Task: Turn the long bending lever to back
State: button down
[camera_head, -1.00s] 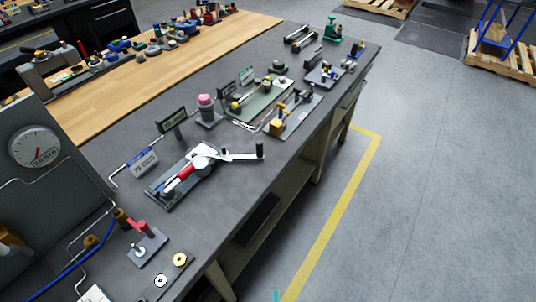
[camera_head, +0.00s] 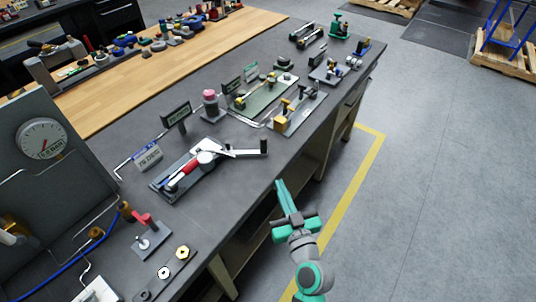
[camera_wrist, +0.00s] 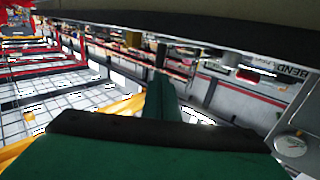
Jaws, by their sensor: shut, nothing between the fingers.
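The bender (camera_head: 188,177) lies on the grey bench top, a dark base with a red part and a white round hub. Its long light-coloured lever (camera_head: 235,154) runs from the hub to the right. A dark upright handle (camera_head: 264,146) stands at the lever's end, near the bench's front edge. My gripper (camera_head: 281,184) is shut and empty, in front of the bench edge, apart from the lever and nearer the camera. In the wrist view the green gripper (camera_wrist: 162,98) points forward, with a dark upright post beyond its tip.
A red-handled valve piece (camera_head: 148,228) and a plate with brass rings (camera_head: 172,264) sit nearer on the bench. Other fixtures (camera_head: 297,108) stand farther along it. A pink-topped piece (camera_head: 210,102) stands behind the bender.

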aim_at(264, 145)
jog(key=x, duration=1.4)
jog(key=shift+w+r, duration=0.1)
jog(key=shift+r, duration=0.05)
jog(key=shift+a, duration=0.1)
